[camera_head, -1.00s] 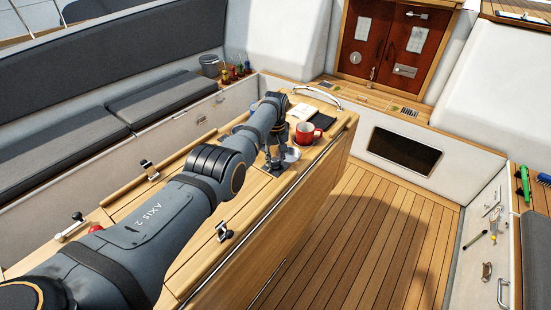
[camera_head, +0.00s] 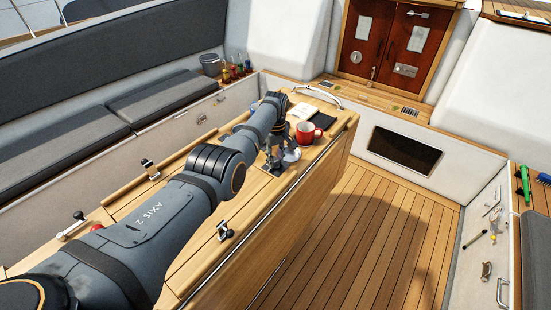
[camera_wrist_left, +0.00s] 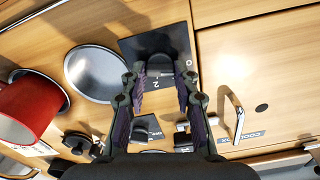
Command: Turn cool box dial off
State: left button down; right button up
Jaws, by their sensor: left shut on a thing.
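In the left wrist view, a black dial (camera_wrist_left: 160,66) sits on a dark square plate (camera_wrist_left: 134,45) with light markings, a "2" among them. My left gripper (camera_wrist_left: 160,78) has one finger on each side of the dial and is shut on it. The fingers cover part of the plate, and I cannot read clearly where the dial points. In the head view, my left gripper (camera_head: 275,163) is low over the wooden table top, beside the red mug (camera_head: 306,133). My right gripper is not in view.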

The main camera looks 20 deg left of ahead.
pick_arm(q)
jog(key=shift+r, duration=0.15)
jog(key=c, duration=1)
grip_release()
notch_tip(320, 180, up, 12)
